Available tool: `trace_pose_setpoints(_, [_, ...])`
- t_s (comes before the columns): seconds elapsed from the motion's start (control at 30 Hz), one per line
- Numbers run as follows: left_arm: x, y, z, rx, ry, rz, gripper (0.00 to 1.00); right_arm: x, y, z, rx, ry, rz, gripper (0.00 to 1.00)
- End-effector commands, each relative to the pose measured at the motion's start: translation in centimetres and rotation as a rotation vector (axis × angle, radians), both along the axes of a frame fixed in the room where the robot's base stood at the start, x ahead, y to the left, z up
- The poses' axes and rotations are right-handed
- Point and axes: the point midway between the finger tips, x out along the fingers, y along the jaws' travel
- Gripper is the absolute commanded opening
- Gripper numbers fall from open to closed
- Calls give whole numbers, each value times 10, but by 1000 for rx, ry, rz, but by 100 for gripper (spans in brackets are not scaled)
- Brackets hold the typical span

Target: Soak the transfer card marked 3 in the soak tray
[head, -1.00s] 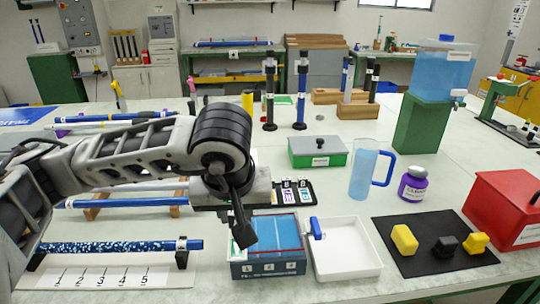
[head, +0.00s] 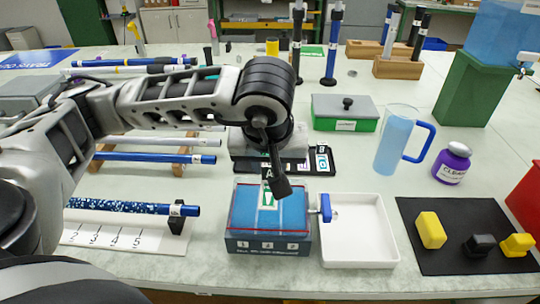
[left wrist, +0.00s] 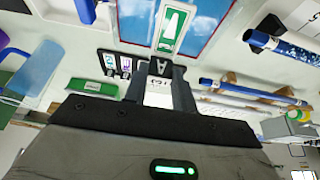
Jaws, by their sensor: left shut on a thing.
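My left gripper (head: 275,183) is shut on a white transfer card with a green border (head: 268,198). In the left wrist view, the card (left wrist: 172,28) sticks out beyond the fingers (left wrist: 158,85) over blue water. My right gripper is not in view.
A black card holder (head: 328,170) with other cards lies behind. A speckled rod (head: 130,207) rests at left. A black mat (head: 455,262) with yellow and black blocks lies at right.

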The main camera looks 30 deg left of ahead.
Motion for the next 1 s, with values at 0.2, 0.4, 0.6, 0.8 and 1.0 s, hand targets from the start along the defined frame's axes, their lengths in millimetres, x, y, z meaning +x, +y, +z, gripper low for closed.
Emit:
trace_pose_setpoints(0.2, [0,0,-22,1,2,2,12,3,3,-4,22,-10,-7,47])
trace_pose_setpoints(0.4, [0,0,-44,0,-1,1,12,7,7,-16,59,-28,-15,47])
trace_pose_setpoints(0.6, [0,0,-58,-1,0,0,12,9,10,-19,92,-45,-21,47])
trace_pose_setpoints(0.8, [0,0,-65,-1,0,0,12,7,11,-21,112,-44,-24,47])
trace_pose_setpoints(1.0, [0,0,-65,-1,0,0,12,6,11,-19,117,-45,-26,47])
